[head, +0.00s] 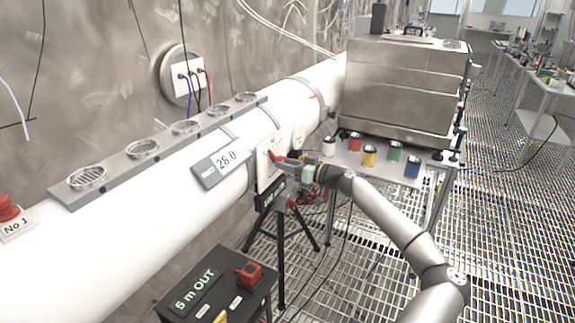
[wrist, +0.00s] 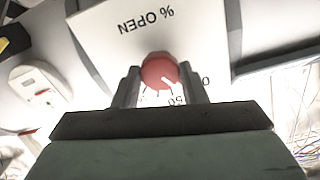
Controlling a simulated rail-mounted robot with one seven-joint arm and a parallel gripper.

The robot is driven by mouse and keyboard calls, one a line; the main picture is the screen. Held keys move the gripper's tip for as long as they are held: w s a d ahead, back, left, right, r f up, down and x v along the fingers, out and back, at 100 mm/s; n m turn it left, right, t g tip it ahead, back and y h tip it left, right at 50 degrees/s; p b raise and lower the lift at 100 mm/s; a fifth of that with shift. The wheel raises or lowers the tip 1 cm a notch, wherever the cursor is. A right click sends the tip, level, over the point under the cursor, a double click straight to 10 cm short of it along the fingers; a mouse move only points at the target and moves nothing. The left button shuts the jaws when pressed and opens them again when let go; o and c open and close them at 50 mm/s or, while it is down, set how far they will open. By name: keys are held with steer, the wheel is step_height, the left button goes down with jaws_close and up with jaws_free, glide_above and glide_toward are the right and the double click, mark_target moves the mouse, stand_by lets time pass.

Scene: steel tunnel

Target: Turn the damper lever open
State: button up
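The damper lever has a red knob (head: 276,156), mounted on a white plate (head: 264,167) on the side of the white duct. In the wrist view the round red knob (wrist: 160,70) sits in front of the plate (wrist: 185,35), which is marked "% OPEN" with a printed scale partly hidden by my gripper. My gripper (wrist: 159,82) has one finger on each side of the knob. Both fingers appear to touch it, with no clear gap. In the head view my gripper (head: 285,161) reaches the lever from the right; the lever's shaft is hidden.
A display reading 26.0 (head: 222,163) is beside the plate. A black stand (head: 282,235) is below. A "5 m OUT" box (head: 215,284) with a red switch is in front. Several coloured jars stand on a table (head: 395,172) behind my arm. Grating floor lies open at right.

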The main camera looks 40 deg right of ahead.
steer(key=shift+f+b, duration=0.1)
steer(key=shift+b, duration=0.25)
steer(key=shift+c, duration=0.3)
steer(key=shift+m+b, duration=1.65)
steer(key=shift+m, duration=5.85)
steer(key=o, duration=1)
steer(key=shift+c, duration=0.2)
